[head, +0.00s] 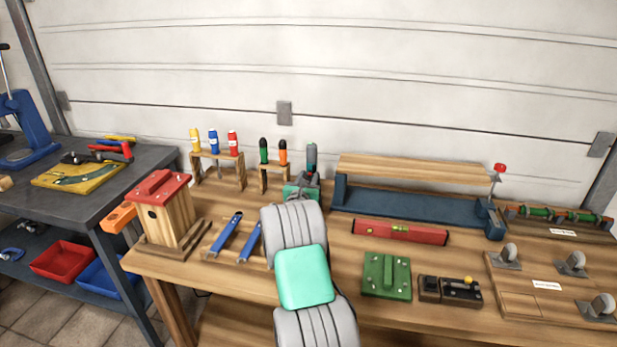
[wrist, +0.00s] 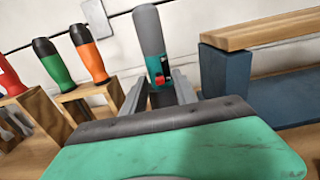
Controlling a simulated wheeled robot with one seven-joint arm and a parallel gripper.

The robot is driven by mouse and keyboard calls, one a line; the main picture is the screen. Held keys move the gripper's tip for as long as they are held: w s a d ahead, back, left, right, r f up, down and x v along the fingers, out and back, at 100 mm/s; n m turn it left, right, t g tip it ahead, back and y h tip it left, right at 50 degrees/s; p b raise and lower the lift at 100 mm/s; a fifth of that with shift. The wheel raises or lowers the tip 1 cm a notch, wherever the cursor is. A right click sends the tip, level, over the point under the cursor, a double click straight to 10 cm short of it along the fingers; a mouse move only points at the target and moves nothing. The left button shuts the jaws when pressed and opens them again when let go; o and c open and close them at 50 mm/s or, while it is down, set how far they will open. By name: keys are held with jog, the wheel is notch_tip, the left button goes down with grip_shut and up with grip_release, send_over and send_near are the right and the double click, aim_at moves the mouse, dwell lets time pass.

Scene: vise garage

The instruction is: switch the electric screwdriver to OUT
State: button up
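The electric screwdriver (wrist: 150,32) stands upright, with a grey top, a teal body and a small red switch (wrist: 161,81) on the side facing the wrist camera. In the head view the screwdriver (head: 312,155) rises just beyond my gripper (head: 304,184), and its lower part is hidden. In the wrist view my gripper (wrist: 159,88) is open, with one grey finger on each side of the screwdriver's lower body. I cannot tell whether the fingers touch it or how far between them it sits. Any lettering by the switch is too small to read.
Green and orange screwdrivers (head: 283,150) stand in a wooden rack to the left. A blue vise (head: 400,208) with a wooden board is close on the right. A red level (head: 400,231) and a green block (head: 387,275) lie nearer on the bench.

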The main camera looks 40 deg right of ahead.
jog(key=shift+w+d, duration=0.1)
grip_shut()
dwell(0.3)
dwell(1.0)
jog(key=shift+r, duration=0.1)
